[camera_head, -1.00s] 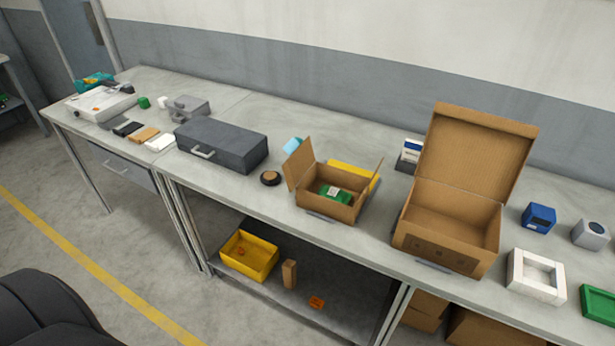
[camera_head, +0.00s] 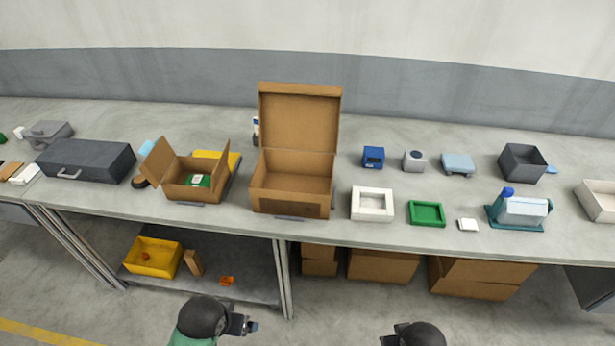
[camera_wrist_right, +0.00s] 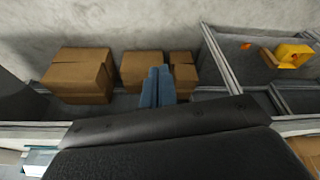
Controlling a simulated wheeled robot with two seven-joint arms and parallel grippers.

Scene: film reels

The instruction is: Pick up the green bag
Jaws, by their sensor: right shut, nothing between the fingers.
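A green item with a white label (camera_head: 199,180), which may be the green bag, lies inside the small open cardboard box (camera_head: 178,191) on the bench. Its lower part is hidden by the box walls. My left gripper (camera_head: 250,326) is at the bottom of the head view, in front of the bench and well away from the box; its jaw state is unclear. My right gripper (camera_head: 386,340) is at the bottom edge, further right. In the right wrist view its blue fingers (camera_wrist_right: 157,88) are together and empty.
A large open cardboard box (camera_head: 291,181) stands right of the small one. A dark grey case (camera_head: 87,160) is on the left. A white frame (camera_head: 372,204) and green tray (camera_head: 427,213) sit to the right. A yellow bin (camera_head: 153,257) and cardboard boxes (camera_head: 383,266) are below the bench top.

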